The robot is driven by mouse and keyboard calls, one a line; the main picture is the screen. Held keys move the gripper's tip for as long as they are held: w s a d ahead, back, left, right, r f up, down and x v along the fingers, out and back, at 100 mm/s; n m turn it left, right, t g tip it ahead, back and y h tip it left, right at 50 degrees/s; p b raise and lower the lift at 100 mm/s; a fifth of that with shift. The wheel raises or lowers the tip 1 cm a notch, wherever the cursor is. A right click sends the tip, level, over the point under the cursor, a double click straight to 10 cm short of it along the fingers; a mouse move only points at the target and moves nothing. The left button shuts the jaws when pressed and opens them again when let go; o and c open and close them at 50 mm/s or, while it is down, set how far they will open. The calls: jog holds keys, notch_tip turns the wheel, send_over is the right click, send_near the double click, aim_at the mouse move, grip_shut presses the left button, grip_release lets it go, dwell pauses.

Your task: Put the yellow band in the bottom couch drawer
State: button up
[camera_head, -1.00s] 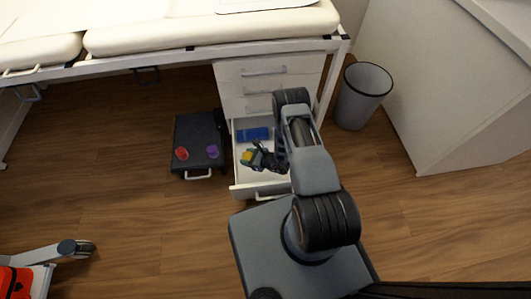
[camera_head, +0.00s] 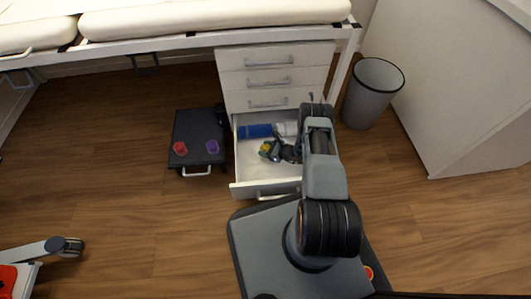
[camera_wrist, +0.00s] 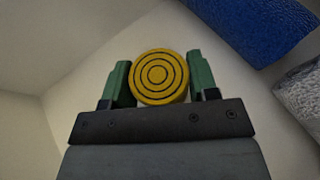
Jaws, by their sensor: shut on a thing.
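The yellow band (camera_wrist: 160,77) is a round roll with dark rings on its end. In the wrist view it sits between the two green fingers of my gripper (camera_wrist: 160,80), which is shut on it. In the head view the yellow band (camera_head: 265,148) and my gripper (camera_head: 272,151) are over the open bottom drawer (camera_head: 250,178) of the white unit under the couch. The wrist view shows pale drawer surfaces around them. Whether the band touches the drawer floor I cannot tell.
A blue roll (camera_head: 255,131) and a white roll (camera_head: 287,129) lie at the back of the drawer. A black step (camera_head: 198,131) left of it carries a red item (camera_head: 180,148) and a purple item (camera_head: 212,146). A grey bin (camera_head: 371,93) stands right. The drawer's front part is clear.

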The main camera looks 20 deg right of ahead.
jog(key=shift+f, duration=0.9)
jog(key=shift+f, duration=0.15)
jog(key=o, duration=0.9)
